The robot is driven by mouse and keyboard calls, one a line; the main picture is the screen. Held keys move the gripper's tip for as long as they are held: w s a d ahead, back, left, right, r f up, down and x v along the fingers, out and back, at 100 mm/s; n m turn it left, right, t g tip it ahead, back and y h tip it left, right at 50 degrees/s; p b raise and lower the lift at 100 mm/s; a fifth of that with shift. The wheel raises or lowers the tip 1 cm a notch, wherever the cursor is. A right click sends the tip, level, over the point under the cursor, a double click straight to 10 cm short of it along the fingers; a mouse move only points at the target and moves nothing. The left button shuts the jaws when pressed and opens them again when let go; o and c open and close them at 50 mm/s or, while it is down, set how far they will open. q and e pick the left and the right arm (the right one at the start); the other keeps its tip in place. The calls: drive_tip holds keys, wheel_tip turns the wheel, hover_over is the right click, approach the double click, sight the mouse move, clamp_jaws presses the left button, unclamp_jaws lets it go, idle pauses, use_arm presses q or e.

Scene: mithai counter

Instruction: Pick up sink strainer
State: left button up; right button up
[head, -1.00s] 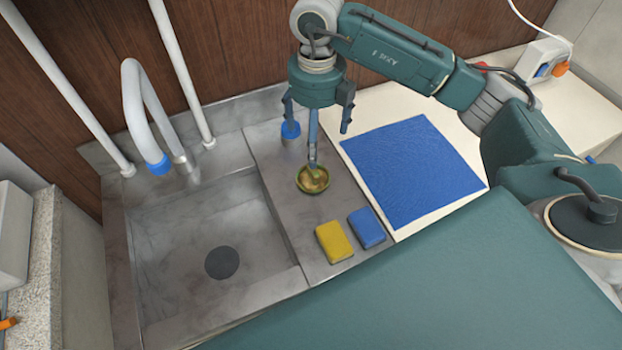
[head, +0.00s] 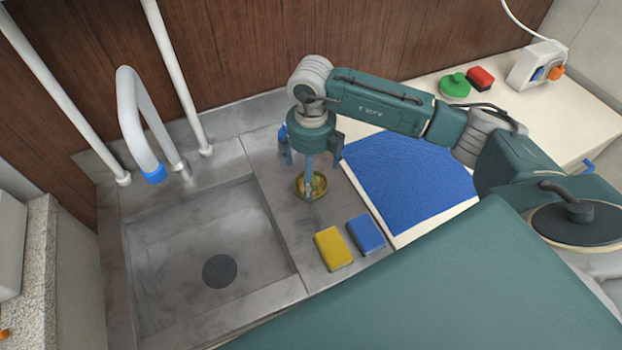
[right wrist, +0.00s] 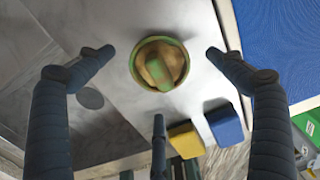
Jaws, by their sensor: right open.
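The sink strainer (head: 311,192) appears as a small round brass-coloured piece with a green rim on the steel ledge right of the sink. In the right wrist view the sink strainer (right wrist: 146,49) shows a raised bar with a green end across its middle. My right gripper (head: 312,172) is open, pointing down just above it, and one finger partly covers it in the head view. In the right wrist view the right gripper's (right wrist: 159,78) fingers are spread around it, with clear gaps at the sides. My left gripper is not in view.
A yellow sponge (head: 333,249) and a blue sponge (head: 366,235) lie in front of the strainer. A blue mat (head: 420,180) lies to its right. The sink basin (head: 175,265) with a dark drain (head: 219,271) and a faucet (head: 128,110) are left.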

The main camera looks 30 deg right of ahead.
drive_tip(key=shift+f, duration=1.4)
drive_tip(key=c, duration=1.3)
drive_tip(key=shift+o, duration=0.2)
